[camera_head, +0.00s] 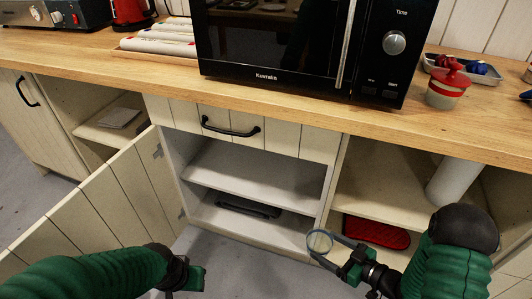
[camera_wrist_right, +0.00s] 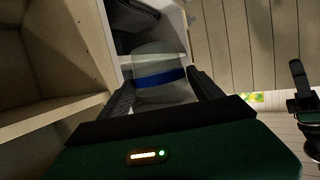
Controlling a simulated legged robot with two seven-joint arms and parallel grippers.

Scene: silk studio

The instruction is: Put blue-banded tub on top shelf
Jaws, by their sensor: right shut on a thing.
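The blue-banded tub (camera_wrist_right: 158,85) is pale and translucent, with a blue band around it. My right gripper (camera_wrist_right: 160,97) is shut on it, one finger on each side. In the head view the tub (camera_head: 320,242) shows as a small round shape at the tips of my right gripper (camera_head: 328,244), in front of the open middle cabinet. The top shelf (camera_head: 255,174) of that cabinet is bare where visible; the tub appears lower than it and outside. My left gripper (camera_head: 195,278) is low in front of the open door, apart from the tub; its jaws are unclear.
The open cabinet door (camera_head: 110,205) stands out to the left. A dark object (camera_head: 248,207) lies on the cabinet's lower level. The right compartment holds a red item (camera_head: 376,231) and a white cylinder (camera_head: 453,181). A drawer handle (camera_head: 231,128) juts out above the shelf.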

